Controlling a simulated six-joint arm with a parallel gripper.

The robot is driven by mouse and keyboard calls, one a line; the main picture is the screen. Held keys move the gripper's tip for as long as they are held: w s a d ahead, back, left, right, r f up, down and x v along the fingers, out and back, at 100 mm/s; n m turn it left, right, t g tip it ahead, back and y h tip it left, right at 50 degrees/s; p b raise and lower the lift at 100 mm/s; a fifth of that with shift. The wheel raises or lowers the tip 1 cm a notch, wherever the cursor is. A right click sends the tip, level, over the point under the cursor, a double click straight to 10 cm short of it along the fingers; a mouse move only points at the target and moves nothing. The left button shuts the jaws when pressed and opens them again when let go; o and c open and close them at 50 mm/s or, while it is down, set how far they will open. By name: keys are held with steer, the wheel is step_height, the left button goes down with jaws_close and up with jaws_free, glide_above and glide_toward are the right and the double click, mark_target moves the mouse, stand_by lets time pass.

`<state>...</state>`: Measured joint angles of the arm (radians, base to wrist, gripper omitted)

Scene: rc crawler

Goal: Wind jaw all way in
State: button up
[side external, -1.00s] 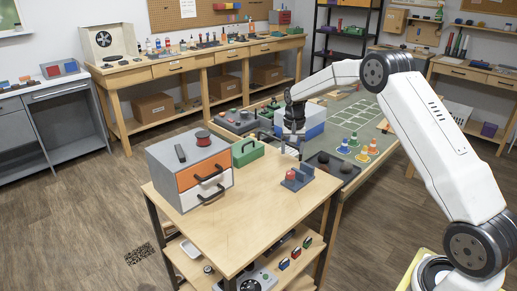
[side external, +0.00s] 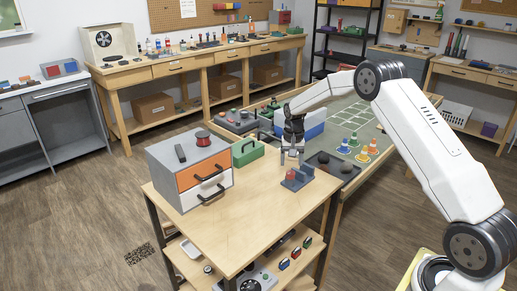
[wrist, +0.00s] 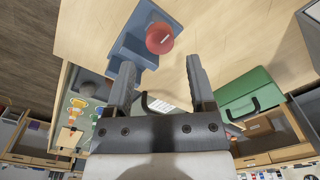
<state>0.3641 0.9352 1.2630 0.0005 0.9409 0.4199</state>
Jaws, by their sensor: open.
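A small blue-grey vise (side external: 297,178) stands on the wooden bench top near its right edge. In the wrist view, the vise (wrist: 135,42) is at the top centre-left, with a round red knob (wrist: 159,38) on the side facing the middle of the bench top. My gripper (side external: 291,158) points down above the bench, just behind the vise in the side view. In the wrist view my gripper (wrist: 160,66) is open and empty, its two fingers apart below the knob in the picture. The gap between the vise's jaws is too small to judge.
A grey cabinet with orange and white drawers (side external: 201,179) stands left on the bench, with a red spool (side external: 203,138) on top. A green toolbox (side external: 248,152) sits behind it. The middle and front of the bench top (side external: 245,218) are clear. Cones (side external: 364,155) stand on the table behind.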

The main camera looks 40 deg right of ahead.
mark_target(291, 172)
steer(key=shift+f, duration=0.2)
steer(key=shift+f, duration=1.9)
jaws_close()
steer(key=shift+m, duration=1.5)
